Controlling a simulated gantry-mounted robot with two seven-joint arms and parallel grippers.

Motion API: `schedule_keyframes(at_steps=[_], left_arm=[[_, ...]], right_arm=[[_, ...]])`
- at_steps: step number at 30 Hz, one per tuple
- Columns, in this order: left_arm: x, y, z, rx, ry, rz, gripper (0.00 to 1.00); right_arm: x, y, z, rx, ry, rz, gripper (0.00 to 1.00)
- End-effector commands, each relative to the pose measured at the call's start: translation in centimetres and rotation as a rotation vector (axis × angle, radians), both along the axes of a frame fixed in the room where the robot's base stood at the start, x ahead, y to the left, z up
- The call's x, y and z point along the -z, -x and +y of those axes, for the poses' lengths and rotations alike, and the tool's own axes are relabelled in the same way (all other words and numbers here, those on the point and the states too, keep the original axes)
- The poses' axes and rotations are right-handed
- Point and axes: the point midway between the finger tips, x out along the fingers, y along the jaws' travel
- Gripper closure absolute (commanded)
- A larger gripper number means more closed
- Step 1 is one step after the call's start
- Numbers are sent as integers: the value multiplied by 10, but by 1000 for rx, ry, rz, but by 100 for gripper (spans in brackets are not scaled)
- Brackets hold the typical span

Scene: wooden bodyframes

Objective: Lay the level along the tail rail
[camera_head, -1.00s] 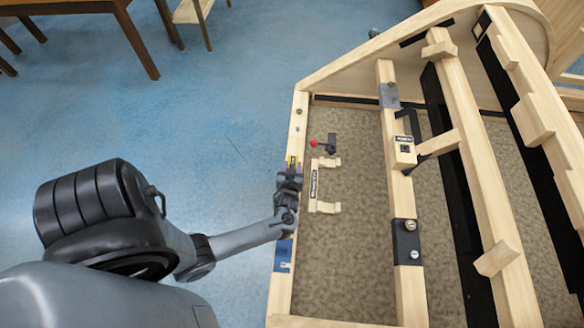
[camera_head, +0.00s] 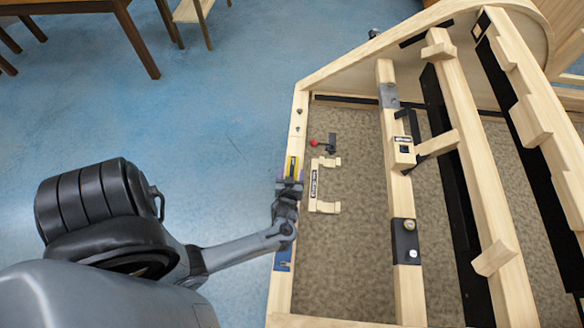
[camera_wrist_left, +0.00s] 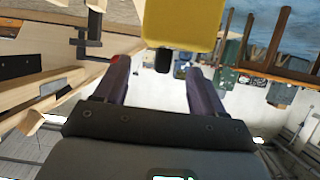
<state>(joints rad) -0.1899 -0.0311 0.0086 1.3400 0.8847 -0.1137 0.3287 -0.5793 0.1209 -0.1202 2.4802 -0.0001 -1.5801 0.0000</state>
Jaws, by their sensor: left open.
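The yellow level (camera_head: 292,168) lies lengthwise on the wooden rail (camera_head: 299,120) at the frame's left side, which I take to be the tail rail. In the left wrist view a broad yellow face of the level (camera_wrist_left: 182,22) fills the top middle, with a dark stub below it. My left gripper (camera_head: 289,184) is at the near end of the level. Its two purple-grey fingers (camera_wrist_left: 160,78) stand apart in the left wrist view, with nothing clamped between them. The yellow face lies beyond the fingertips. My right gripper is not in view.
Inside the frame beside the rail are a red-knobbed lever (camera_head: 314,143) and a pale bracket (camera_head: 327,207) with a labelled bar. Open blue floor (camera_head: 200,120) lies left of the frame.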

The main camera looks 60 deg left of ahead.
Motion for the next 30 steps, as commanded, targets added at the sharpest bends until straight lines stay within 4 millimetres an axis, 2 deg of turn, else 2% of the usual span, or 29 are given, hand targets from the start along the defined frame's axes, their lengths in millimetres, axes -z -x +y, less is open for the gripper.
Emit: schedule_keyframes(at_steps=[6, 12, 16, 20, 23, 25, 28, 30], left_arm=[[-16, 22, -32, -1, 3, 1, 30], [-26, 35, -50, -1, 1, 1, 30], [-30, 35, -58, 12, 24, 5, 30], [-36, 24, -69, 81, 119, 33, 30], [-48, 10, -88, 197, 230, 88, 30], [-62, 3, -109, 309, 307, 149, 30], [-87, 6, -145, 495, 388, 272, 30], [-108, 16, -168, 623, 417, 371, 30]], right_arm=[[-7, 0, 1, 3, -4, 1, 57], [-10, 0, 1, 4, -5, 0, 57], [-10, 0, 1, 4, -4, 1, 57], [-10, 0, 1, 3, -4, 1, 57], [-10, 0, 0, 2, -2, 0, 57], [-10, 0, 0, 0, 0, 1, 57], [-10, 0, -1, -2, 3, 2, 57], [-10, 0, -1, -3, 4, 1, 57]])
